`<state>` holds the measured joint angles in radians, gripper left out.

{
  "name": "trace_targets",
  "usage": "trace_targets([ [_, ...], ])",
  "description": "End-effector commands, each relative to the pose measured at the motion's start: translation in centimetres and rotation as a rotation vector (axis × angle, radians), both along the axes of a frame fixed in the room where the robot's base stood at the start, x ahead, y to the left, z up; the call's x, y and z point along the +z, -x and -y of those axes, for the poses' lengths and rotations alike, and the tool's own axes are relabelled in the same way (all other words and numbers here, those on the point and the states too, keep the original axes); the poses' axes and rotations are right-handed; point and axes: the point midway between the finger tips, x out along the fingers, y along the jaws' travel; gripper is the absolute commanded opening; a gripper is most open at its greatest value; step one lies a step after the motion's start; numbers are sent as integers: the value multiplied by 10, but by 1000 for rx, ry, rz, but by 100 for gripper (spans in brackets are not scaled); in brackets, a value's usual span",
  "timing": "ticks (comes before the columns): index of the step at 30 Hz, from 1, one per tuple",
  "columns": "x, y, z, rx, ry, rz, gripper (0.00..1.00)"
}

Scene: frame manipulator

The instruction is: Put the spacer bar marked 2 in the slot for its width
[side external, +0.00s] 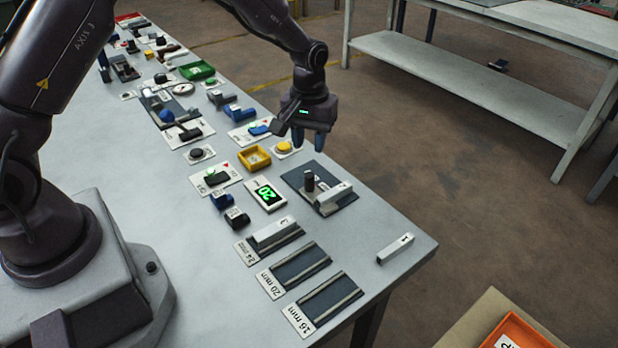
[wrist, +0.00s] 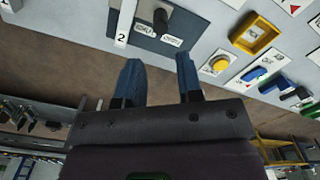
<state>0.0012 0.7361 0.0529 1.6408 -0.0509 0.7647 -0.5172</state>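The white spacer bar marked 2 (side external: 331,194) lies on the dark plate of the measuring fixture (side external: 345,172), beside its black knob. The wrist view also shows this bar (wrist: 127,22) at the top, with its 2 label. A display (side external: 265,194) near the fixture shows green digits that look like 20. The 20 mm slot (side external: 300,266) and 16 mm slot (side external: 331,298) are empty. The 24 mm slot (side external: 283,241) holds another white bar (side external: 271,231). My gripper (side external: 309,142) is open and empty, above and behind the fixture; its fingers (wrist: 157,60) stand apart.
Spacer bar 1 (side external: 395,248) lies alone near the table's right edge. A yellow tray (side external: 254,158) and a yellow button (side external: 284,147) are close to my gripper. An orange bin (side external: 515,332) stands off the table at lower right. Several other devices fill the far table.

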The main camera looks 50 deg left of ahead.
Motion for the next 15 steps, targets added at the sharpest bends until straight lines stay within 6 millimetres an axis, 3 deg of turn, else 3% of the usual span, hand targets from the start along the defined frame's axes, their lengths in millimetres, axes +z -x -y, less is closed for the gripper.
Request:
trace_targets([
  [9, -68, 2, 0, -2, 1, -7, 34],
  [15, -95, 1, 0, -2, 0, -2, 34],
])
